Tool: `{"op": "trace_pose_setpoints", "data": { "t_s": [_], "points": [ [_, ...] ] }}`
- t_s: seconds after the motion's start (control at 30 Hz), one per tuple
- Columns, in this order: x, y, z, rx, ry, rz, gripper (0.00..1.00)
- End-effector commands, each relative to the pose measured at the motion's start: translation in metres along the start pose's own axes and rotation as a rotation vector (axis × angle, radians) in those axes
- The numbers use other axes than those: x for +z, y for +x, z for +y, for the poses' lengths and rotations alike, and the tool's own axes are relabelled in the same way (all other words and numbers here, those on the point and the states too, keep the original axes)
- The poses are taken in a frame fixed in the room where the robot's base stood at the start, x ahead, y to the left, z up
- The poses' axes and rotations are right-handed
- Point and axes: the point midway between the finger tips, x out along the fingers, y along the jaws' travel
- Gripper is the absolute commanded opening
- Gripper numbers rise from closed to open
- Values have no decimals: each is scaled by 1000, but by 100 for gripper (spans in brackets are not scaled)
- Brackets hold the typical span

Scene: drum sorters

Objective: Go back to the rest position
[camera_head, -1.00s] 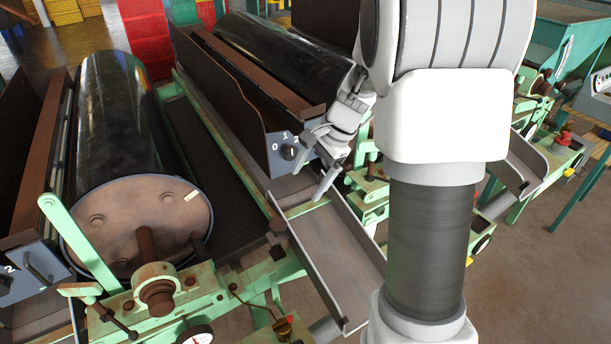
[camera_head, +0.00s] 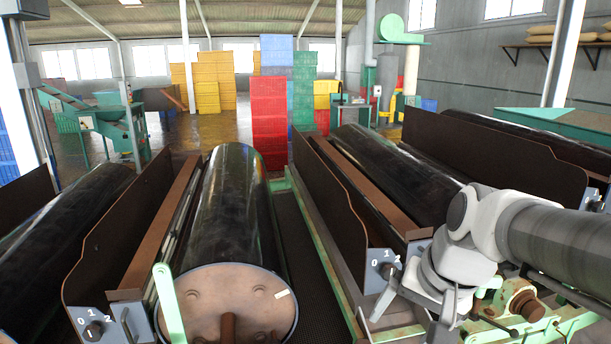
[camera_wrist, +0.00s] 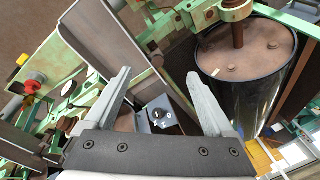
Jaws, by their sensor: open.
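My gripper (camera_head: 412,312) is at the lower right of the head view, in front of the right-hand sorter's grey switch panel (camera_head: 377,268). In the wrist view my gripper (camera_wrist: 168,92) shows two fingers spread apart with nothing between them. Beyond the fingers is the switch panel with its dark round knob (camera_wrist: 157,114). My gripper looks apart from the panel, but the exact gap is hard to tell. In the head view my arm stretches in from the right edge and hides part of the machine behind it.
A black drum (camera_head: 232,210) with a brown end plate lies left of my gripper; it also shows in the wrist view (camera_wrist: 240,85). Another drum (camera_head: 385,172) lies behind the dark side wall. Green machine frames surround my gripper. Stacked coloured crates (camera_head: 268,112) stand far back.

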Motion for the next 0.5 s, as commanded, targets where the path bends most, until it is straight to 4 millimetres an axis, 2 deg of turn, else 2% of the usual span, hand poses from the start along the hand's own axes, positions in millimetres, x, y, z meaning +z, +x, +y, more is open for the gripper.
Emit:
{"op": "trace_pose_setpoints", "data": {
  "t_s": [0.2, 0.5],
  "points": [
    [40, -23, 10, 39, -251, 95, 88],
    [70, -35, 24, 96, -473, 183, 88]
  ]
}}
